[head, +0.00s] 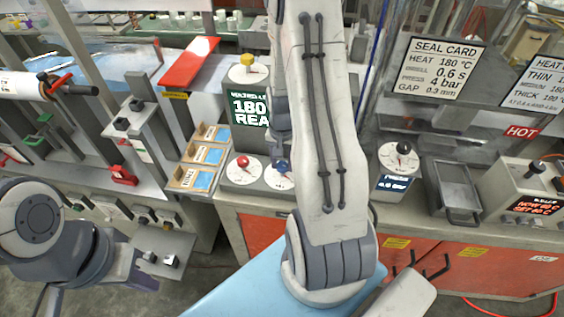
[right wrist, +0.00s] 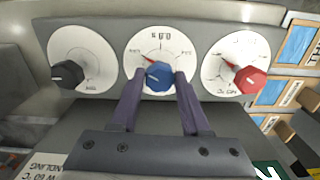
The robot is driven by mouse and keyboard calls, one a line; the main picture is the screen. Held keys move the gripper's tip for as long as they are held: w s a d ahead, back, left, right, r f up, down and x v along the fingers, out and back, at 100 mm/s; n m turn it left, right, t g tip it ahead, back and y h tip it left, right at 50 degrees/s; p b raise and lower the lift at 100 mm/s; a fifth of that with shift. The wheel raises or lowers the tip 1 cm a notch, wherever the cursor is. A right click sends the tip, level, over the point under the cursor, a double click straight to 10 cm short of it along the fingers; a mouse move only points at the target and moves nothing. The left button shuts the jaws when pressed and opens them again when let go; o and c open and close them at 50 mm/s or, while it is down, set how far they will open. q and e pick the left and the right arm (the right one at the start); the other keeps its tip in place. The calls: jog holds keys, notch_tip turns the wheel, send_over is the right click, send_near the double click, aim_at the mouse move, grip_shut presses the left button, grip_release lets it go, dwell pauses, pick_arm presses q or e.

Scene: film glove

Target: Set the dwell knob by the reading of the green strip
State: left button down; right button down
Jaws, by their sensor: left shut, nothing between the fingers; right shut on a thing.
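My right gripper (right wrist: 155,85) is shut on the blue knob (right wrist: 159,75), a finger on each side, at the middle white dial of a grey panel. A red pointer mark shows on that dial; its small scale is not clearly readable. In the head view the blue knob (head: 283,166) is partly hidden by my right arm, beside the red knob (head: 243,162). The green display (head: 250,108) behind shows "180" and "REA", the rest hidden by my arm. I cannot pick out a separate green strip. My left gripper (head: 148,275) is shut and empty at lower left.
A black knob (right wrist: 67,74) and the red knob (right wrist: 248,80) flank the blue one closely. The seal card (head: 437,68) lists 180 °C, 0.6 s, 4 bar. Film trays (head: 190,178) stand left of the panel. A black knob (head: 403,148) tops a box to the right.

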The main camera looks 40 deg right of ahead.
aim_at(282, 165)
dwell(0.4)
jog(key=shift+c, duration=1.9)
grip_release()
jog(key=shift+r, duration=0.1)
notch_tip(282, 165, up, 10)
jog(key=b, duration=0.1)
jog(key=shift+r, duration=0.15)
